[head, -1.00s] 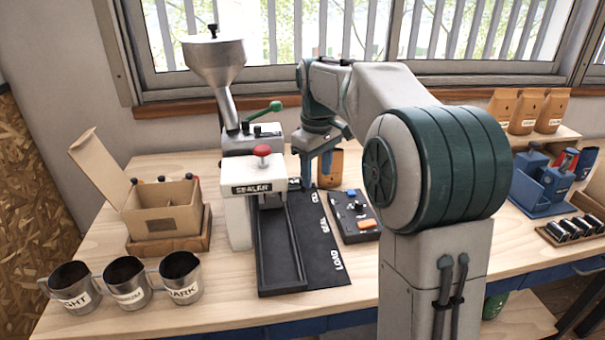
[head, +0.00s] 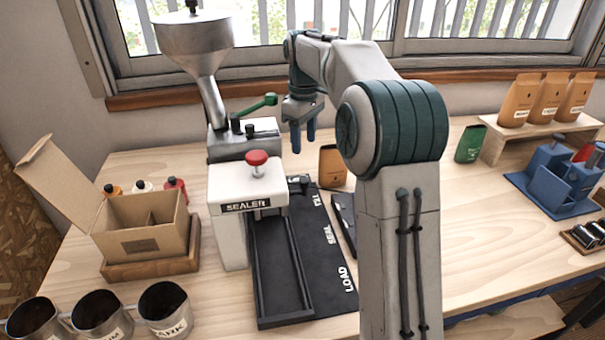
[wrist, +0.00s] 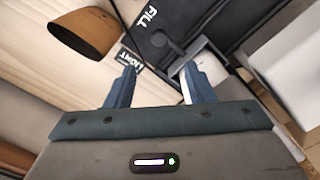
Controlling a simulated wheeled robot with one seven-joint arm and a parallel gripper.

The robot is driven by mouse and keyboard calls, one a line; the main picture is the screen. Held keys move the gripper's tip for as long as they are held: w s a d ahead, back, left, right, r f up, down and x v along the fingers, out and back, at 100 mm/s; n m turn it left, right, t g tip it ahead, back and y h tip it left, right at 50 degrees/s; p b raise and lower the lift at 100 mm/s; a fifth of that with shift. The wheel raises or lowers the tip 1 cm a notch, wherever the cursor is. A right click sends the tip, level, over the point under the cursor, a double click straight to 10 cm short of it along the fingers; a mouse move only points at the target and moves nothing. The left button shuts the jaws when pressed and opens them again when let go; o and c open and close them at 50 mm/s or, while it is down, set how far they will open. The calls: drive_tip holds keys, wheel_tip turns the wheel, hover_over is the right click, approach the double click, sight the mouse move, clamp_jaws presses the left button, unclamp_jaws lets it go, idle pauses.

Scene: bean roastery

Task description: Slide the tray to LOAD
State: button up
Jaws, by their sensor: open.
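A dark mat (head: 333,283) lies beside the sealer (head: 240,187), lettered FILL at the far end, SEAL midway and LOAD at the near end. A long black channel (head: 282,268) runs along it and under the sealer; its near part is empty. A small dark upright piece (head: 300,184) shows at the FILL end, perhaps the tray's handle; the tray is mostly hidden by the sealer. My gripper (head: 303,136) is open and empty, above and beyond the FILL end. In the wrist view, a black part with a loop (wrist: 165,42) appears beyond the fingertips (wrist: 157,72).
A brown bag (head: 333,167) stands right of the FILL end, also in the wrist view (wrist: 88,32). A dark control box (head: 342,215) is partly behind my arm. An open carton (head: 140,228) and several metal cups (head: 165,308) stand left.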

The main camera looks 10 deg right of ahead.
sight(304, 180)
wheel_tip(304, 180, down, 12)
drive_tip(key=shift+f+b, duration=0.1)
drive_tip(key=shift+b, duration=0.3)
